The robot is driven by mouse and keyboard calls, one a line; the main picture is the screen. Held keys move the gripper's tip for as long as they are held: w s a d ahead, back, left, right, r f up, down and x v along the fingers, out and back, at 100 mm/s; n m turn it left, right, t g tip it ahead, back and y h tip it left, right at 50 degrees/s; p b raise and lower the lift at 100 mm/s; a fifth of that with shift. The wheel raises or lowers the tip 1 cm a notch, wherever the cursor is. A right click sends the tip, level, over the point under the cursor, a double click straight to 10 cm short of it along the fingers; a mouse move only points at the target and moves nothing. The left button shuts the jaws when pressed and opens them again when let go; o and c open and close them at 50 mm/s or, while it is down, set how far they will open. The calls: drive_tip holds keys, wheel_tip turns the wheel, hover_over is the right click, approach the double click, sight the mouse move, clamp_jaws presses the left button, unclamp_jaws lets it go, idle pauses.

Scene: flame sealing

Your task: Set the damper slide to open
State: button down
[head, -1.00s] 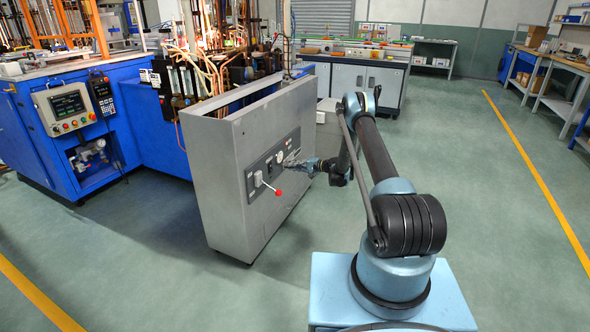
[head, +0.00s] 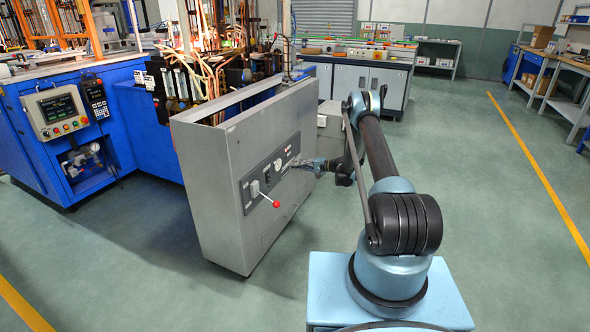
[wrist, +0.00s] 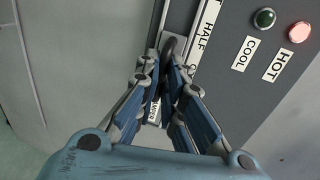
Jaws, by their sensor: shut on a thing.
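My gripper (wrist: 165,72) is shut on this handle. The handle is beside the lower end of the HALF label (wrist: 207,28). Another label just below HALF is mostly hidden by a finger. In the head view, my gripper (head: 298,163) is at the right part of the panel on the grey cabinet (head: 215,190). The handle is too small to make out there.
A green lamp (wrist: 265,18) marked COOL and a lit pinkish lamp (wrist: 299,32) marked HOT are right of the track. A red-knobbed lever (head: 276,204) sticks out lower left on the panel. The blue machine (head: 160,130) stands behind the cabinet. The floor around is clear.

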drive_tip(key=shift+w+d, duration=0.45)
drive_tip(key=shift+d, duration=0.3)
drive_tip(key=c, duration=1.7)
unclamp_jaws()
drive_tip(key=shift+f, duration=0.1)
drive_tip(key=shift+s+a, duration=0.1)
drive_tip(key=shift+a, duration=0.25)
drive_tip(key=shift+d, duration=0.1)
drive_tip(key=v, duration=1.2)
